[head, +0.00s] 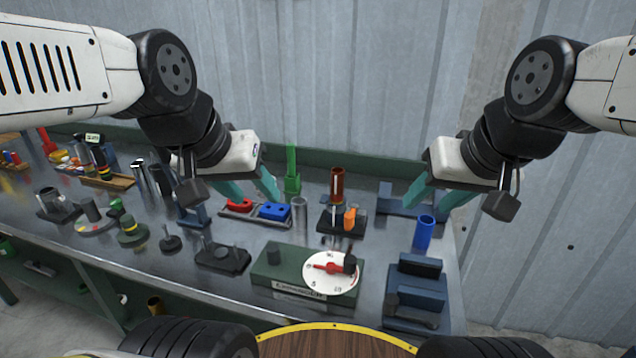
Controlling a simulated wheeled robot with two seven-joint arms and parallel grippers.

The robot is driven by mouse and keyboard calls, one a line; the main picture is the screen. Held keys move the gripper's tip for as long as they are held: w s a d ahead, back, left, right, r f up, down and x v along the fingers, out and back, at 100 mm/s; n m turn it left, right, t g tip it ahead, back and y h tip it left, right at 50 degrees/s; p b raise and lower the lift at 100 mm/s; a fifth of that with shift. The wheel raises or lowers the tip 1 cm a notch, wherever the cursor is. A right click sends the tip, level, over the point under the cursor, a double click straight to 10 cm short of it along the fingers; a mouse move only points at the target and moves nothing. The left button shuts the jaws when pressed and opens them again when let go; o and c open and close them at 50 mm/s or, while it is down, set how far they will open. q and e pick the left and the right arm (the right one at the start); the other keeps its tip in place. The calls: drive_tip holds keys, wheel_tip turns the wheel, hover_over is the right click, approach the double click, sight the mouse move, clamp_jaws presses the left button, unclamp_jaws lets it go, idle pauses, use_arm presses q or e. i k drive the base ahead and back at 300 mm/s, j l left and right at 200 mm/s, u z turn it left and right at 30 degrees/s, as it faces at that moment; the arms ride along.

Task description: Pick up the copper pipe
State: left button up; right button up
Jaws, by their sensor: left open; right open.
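A copper-brown pipe (337,184) stands upright on a black stand (328,222) toward the back middle of the bench, in the head view. Its lower end is partly hidden by a small orange part (349,218) and the stand's posts. My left gripper (257,199) has teal fingers, is open and empty, and hangs to the left of the pipe, above the bench. My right gripper (427,205) is also open and empty, to the right of the pipe. Neither gripper touches the pipe.
A green upright piece (292,172), a grey cylinder (299,215) and a tray with red and blue parts (270,211) are left of the pipe. A blue cylinder (424,232) stands at right. A green box with a white dial (330,272) is in front. A corrugated wall rises behind.

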sight(337, 174)
drive_tip(key=i+j, duration=0.1)
drive_tip(key=j, duration=0.3)
drive_tip(key=i+j, duration=0.1)
drive_tip(key=j, duration=0.35)
drive_tip(key=j+u, duration=0.1)
drive_tip(key=j, duration=0.3)
drive_tip(key=i, duration=0.05)
